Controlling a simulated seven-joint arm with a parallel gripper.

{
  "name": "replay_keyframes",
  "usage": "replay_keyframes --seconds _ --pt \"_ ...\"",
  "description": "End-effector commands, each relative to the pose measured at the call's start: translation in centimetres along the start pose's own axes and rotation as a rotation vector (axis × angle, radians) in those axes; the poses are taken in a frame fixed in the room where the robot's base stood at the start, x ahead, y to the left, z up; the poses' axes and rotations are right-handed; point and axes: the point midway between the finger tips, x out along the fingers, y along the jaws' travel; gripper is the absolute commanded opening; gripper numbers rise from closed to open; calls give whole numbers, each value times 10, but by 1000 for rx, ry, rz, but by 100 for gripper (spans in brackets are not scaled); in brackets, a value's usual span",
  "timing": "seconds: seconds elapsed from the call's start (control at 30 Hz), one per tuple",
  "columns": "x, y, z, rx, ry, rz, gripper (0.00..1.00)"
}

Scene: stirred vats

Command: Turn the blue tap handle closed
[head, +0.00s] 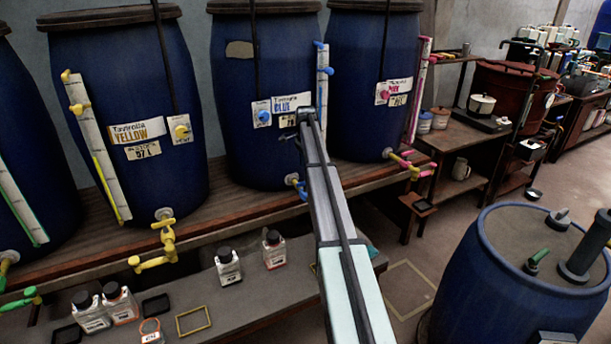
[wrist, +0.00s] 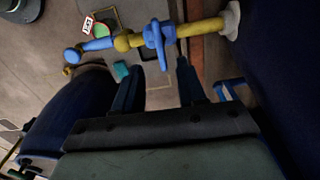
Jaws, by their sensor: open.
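The blue tap handle (wrist: 158,40) sits on a yellow pipe (wrist: 205,27) in the wrist view and lies crosswise to it. The pipe runs from a pale flange on the blue vat to a blue spout (wrist: 95,45). In the head view, part of the blue tap (head: 299,188) shows low on the middle vat (head: 238,130), beside my arm. My gripper (wrist: 158,73) is open, its two dark fingers pointing at the handle. The handle's near end appears between the fingertips in the picture; whether they touch is unclear.
A yellow tap (head: 166,240) is on the left vat and a pink and yellow tap (head: 408,165) on the right vat. Several bottles (head: 228,266) stand on the low bench. A blue drum (head: 510,275) stands at front right.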

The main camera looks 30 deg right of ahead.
Motion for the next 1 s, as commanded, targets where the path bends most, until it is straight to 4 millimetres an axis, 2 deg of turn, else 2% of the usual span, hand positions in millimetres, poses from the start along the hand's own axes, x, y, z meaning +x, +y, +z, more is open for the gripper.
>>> replay_keyframes --seconds 0.13,0.4,1.0 --pt "-25 0 0 0 1 -1 40" --pt "-46 0 0 0 0 -1 40" --pt "-48 0 0 -5 0 0 40"
